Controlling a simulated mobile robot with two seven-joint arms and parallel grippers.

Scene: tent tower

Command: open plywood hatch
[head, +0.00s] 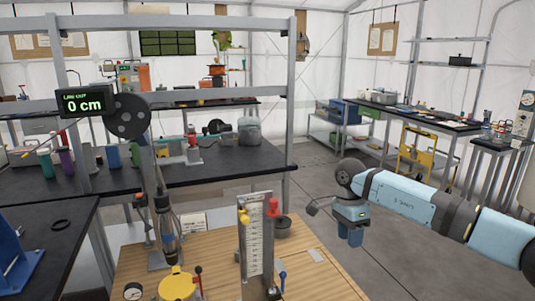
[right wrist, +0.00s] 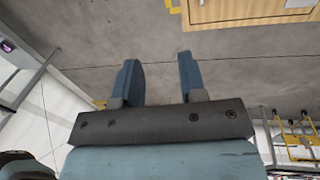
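My right gripper (head: 349,237) hangs to the right of the wood-topped bench (head: 325,277) in the head view, apart from it, over grey floor. In the right wrist view my right gripper (right wrist: 157,60) has its two blue fingers spread, with nothing between them. A light plywood face (right wrist: 235,10) shows at the top of that view, right of the fingers and apart from them. A small light-coloured piece, perhaps a handle, is cut off at its top edge. I cannot tell whether this face is the hatch or whether it is open. My left gripper is not in view.
A gauge column (head: 257,235) and a yellow-topped device (head: 177,284) stand on the wooden bench. A black-topped table (head: 225,172) lies behind. A yellow cart (head: 416,155) stands at the right. Grey floor (head: 318,190) is clear around my right gripper.

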